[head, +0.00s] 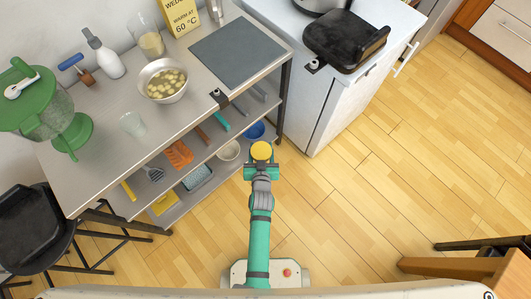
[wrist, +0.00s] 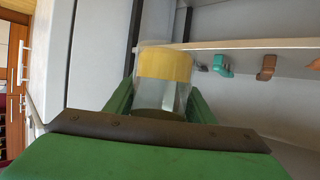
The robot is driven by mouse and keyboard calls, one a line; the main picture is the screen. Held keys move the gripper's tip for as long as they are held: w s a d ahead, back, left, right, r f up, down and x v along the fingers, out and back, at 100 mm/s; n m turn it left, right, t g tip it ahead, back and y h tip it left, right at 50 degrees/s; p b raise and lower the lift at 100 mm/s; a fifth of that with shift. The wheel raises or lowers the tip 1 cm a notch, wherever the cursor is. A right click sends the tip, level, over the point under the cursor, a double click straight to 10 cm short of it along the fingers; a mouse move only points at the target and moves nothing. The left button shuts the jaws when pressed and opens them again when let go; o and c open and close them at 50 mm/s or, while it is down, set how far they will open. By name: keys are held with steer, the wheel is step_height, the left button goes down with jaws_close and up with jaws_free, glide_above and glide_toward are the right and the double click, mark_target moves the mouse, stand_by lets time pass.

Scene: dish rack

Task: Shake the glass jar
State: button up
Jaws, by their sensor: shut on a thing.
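The glass jar (wrist: 165,68) is a clear cylinder with a yellow band, seen close up in the wrist view. My gripper (wrist: 158,100) is shut on it, with a green finger on each side of the glass. In the head view the jar shows from above as a round yellow top (head: 261,150) at the end of my arm. My gripper (head: 261,168) holds it in the air just in front of the metal shelf table. The jar's lower part is hidden by the gripper.
The metal table (head: 100,165) carries a bowl of cut food (head: 163,81), a small glass (head: 133,124) and a green container (head: 45,110). A white cabinet (head: 335,90) with a black appliance (head: 345,40) stands at the upper right.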

steer(key=shift+d, duration=0.55)
stand_by(0.6)
